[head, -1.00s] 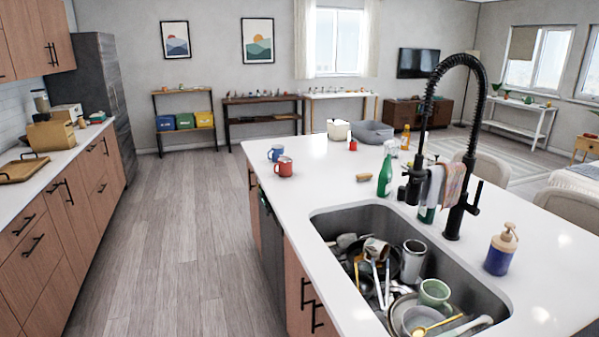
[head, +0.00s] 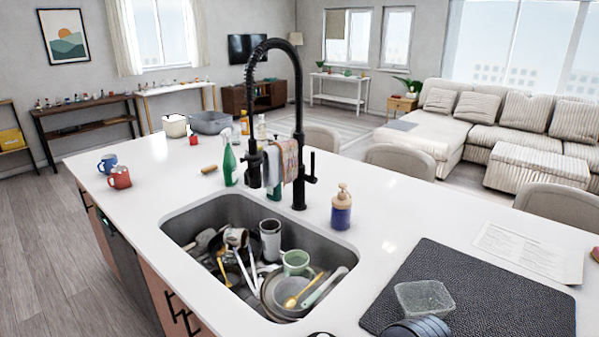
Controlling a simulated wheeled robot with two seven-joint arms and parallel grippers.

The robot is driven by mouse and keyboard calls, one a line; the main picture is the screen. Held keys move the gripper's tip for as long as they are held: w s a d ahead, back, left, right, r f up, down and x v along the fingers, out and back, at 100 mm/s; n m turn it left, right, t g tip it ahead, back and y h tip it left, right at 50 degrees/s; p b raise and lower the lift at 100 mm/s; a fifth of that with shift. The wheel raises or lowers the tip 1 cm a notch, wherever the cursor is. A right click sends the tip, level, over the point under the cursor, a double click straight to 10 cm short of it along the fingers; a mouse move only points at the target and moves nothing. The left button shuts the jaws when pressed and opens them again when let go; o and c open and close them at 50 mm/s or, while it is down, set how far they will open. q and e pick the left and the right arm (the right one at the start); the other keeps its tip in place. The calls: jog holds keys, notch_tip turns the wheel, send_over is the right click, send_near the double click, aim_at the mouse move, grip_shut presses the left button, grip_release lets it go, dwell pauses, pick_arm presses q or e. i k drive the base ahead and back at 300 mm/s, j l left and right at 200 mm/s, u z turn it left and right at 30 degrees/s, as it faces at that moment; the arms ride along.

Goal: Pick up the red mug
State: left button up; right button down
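The red mug (head: 120,177) stands upright on the white island counter near its left edge, in the head view. A blue mug (head: 107,163) stands just behind it and to its left, close by. Neither of my grippers can be made out in the head view. A small dark rounded shape shows at the bottom edge, too cut off to identify.
The sink (head: 190,222) is full of dishes and utensils, with a tall black faucet (head: 299,150) behind it. A green spray bottle (head: 229,162) and a soap dispenser (head: 341,208) stand nearby. A dark mat (head: 500,300) holds a clear container (head: 424,298). Counter between red mug and sink is clear.

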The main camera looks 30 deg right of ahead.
aim_at(121, 175)
jog(key=i+j+u, duration=0.1)
jog(key=i+u, duration=0.45)
jog(key=i, duration=2.4)
jog(key=i+z, duration=0.1)
jog(key=i, duration=0.65)
jog(key=i+j+z, duration=0.1)
jog(key=i, duration=0.6)
jog(key=i+j, duration=0.25)
jog(key=i, duration=0.5)
jog(key=i+z, duration=0.15)
jog(key=z, duration=4.3)
